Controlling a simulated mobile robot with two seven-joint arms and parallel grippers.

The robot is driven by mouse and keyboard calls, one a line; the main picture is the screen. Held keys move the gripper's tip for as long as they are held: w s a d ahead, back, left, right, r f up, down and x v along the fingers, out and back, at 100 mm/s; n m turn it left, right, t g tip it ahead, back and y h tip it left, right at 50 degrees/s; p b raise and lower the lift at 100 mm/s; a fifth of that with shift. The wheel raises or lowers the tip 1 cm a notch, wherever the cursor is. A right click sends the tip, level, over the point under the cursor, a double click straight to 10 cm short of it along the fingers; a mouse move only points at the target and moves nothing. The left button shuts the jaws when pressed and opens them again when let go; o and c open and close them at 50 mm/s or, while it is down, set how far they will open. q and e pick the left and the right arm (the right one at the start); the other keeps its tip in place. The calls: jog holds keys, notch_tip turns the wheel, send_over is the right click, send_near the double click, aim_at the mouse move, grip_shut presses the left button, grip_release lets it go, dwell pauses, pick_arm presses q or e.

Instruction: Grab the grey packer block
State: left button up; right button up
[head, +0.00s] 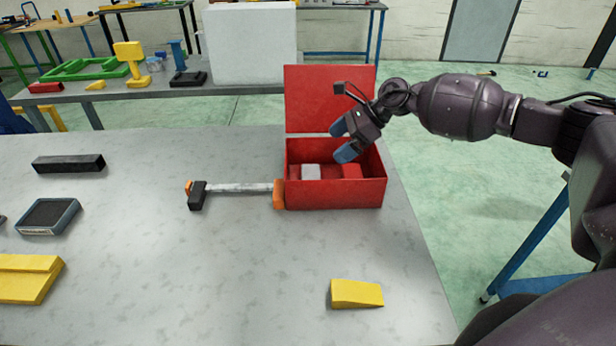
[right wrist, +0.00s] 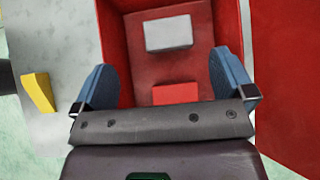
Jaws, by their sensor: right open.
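The grey packer block (head: 311,172) lies inside the open red box (head: 335,195). In the right wrist view the grey block (right wrist: 169,33) rests on the box floor, apart from the fingers and beyond them. My right gripper (head: 343,139) is open and empty over the box opening, with its blue fingertips apart. In the right wrist view my right gripper (right wrist: 160,82) shows its two fingers spread wide over the box. My left gripper is not in view.
A red block (head: 351,171) lies in the box near the grey one. The box's lid (head: 330,98) stands up at its back. An orange and black clamp (head: 235,188) lies against the box's left side. A yellow wedge (head: 356,294) lies at the front. The table's middle front is clear.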

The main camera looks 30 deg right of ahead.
aim_at(313, 173)
jog(key=a+f, duration=0.1)
jog(key=f, duration=0.1)
jog(key=w+a+f, duration=0.1)
jog(key=f, duration=0.1)
jog(key=w+a+f+b, duration=0.1)
jog(key=f, duration=0.2)
jog(key=w+a+f, duration=0.1)
jog(key=a+f, duration=0.1)
jog(key=f, duration=0.1)
jog(key=shift+w, duration=0.3)
jog(key=shift+w+a+f, duration=0.2)
jog(key=shift+a+f, duration=0.25)
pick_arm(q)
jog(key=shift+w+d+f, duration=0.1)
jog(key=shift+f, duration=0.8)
pick_arm(e)
jog(key=shift+c, duration=0.2)
